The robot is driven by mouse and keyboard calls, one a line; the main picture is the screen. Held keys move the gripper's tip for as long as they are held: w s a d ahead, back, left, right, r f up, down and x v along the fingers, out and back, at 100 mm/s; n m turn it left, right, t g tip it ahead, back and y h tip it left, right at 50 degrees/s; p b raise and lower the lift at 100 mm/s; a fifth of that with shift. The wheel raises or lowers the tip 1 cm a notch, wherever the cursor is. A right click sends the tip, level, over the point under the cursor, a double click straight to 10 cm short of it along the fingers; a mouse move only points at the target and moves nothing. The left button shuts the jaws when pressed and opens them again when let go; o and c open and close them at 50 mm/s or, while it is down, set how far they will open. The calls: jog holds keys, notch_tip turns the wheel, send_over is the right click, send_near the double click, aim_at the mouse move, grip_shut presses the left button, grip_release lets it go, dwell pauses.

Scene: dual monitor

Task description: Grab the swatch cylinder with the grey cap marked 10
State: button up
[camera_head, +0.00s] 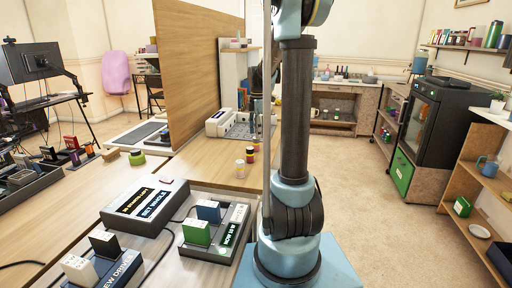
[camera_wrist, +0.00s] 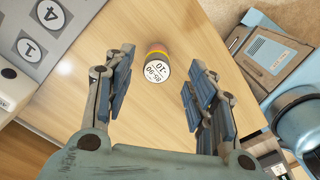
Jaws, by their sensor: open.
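In the wrist view, a swatch cylinder (camera_wrist: 156,66) stands on the wooden table, with an orange-yellow side and a pale grey-white cap marked 10 below other small digits. My gripper (camera_wrist: 161,60) is open, its two fingers on either side of the cylinder with a gap on each side. My arm hides most of my gripper in that view.
A grey panel with numbered circles (camera_wrist: 42,32) lies left of the cylinder; a white machine (camera_head: 222,122) stands behind the cylinders. A wooden partition (camera_head: 203,75) rises on the left. Black boxes (camera_head: 145,204) and a tray of coloured blocks (camera_head: 212,238) occupy the near table.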

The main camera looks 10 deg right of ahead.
aim_at(256, 144)
jog(key=shift+w+a+f, duration=0.1)
jog(key=shift+a+f, duration=0.05)
jog(key=shift+f, duration=1.05)
jog(key=shift+a+f, duration=0.1)
jog(key=shift+f, duration=1.1)
jog(key=c, duration=1.1)
